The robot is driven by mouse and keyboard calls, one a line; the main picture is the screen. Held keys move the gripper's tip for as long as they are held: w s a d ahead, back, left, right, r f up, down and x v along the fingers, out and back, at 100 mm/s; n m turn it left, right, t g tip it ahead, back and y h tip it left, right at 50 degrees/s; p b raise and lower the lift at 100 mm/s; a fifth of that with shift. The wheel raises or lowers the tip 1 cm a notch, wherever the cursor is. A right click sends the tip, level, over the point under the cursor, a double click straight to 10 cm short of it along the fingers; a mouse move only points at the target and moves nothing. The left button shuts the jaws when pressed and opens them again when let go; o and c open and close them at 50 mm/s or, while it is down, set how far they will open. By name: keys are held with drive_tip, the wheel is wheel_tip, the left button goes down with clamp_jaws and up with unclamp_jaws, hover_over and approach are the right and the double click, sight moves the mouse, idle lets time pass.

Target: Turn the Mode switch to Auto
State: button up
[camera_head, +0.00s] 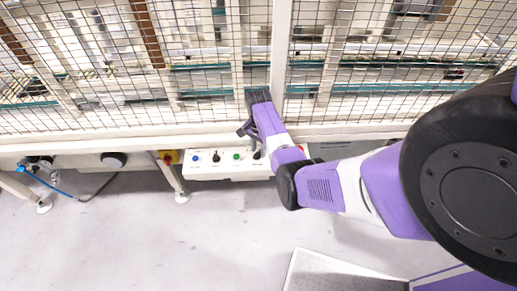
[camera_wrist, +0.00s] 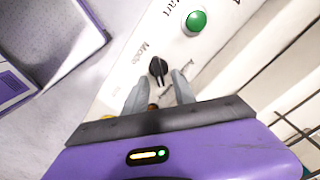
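The Mode switch (camera_wrist: 158,68) is a small black rotary knob on a white panel, just ahead of my fingertips in the wrist view. Its narrow ridge runs roughly up and down in that picture. The word "Mode" is printed to its left; lettering to its right is partly hidden by a finger, and I cannot tell which setting it is on. My gripper (camera_wrist: 159,88) is open, its two grey fingers apart on either side of the knob's lower end. I cannot tell whether they touch it. In the head view my arm reaches over the right part of the control panel (camera_head: 225,174).
A green start button (camera_wrist: 195,20) is beyond the switch. The panel also carries a blue button (camera_head: 195,158) and another black knob (camera_head: 216,158). A wire mesh fence (camera_head: 120,95) rises behind it. Grey floor (camera_head: 150,240) lies open in front.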

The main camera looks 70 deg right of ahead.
clamp_jaws()
drive_tip(key=shift+n, duration=0.4)
drive_tip(key=n, duration=0.3)
drive_tip(key=shift+w+p, duration=0.2)
drive_tip(key=shift+p, duration=0.1)
drive_tip(key=n, duration=0.4)
drive_tip(key=shift+w, duration=0.25)
drive_tip(key=n+p, duration=0.1)
drive_tip(key=n, duration=0.3)
drive_tip(key=shift+w+a, duration=0.1)
drive_tip(key=shift+w, duration=0.05)
drive_tip(key=shift+w+a+n, duration=0.15)
drive_tip(key=shift+n, duration=1.95)
